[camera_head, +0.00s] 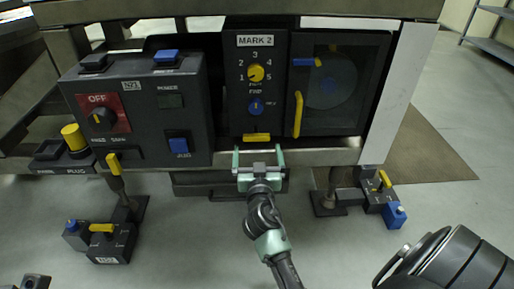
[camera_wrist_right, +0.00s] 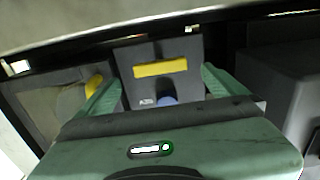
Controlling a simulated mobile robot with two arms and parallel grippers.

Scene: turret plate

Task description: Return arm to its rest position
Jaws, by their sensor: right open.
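My right gripper (camera_head: 258,158) is in the lower middle of the head view, its two pale green fingers open and pointing up at the underside of the MARK 2 panel (camera_head: 270,40). A yellow handle (camera_head: 256,137) at the bottom of that panel lies just beyond the fingertips. In the right wrist view the two green fingers stand apart (camera_wrist_right: 160,88), with the yellow bar (camera_wrist_right: 160,68) and a blue knob (camera_wrist_right: 166,99) showing between them. The fingers hold nothing. My left gripper is not in view.
A control box (camera_head: 140,110) with an OFF dial stands left of the panel. A dark door with a round window (camera_head: 330,85) and a yellow handle (camera_head: 298,115) is at right. Floor units with yellow levers stand at left (camera_head: 103,240) and right (camera_head: 385,195). The floor between is clear.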

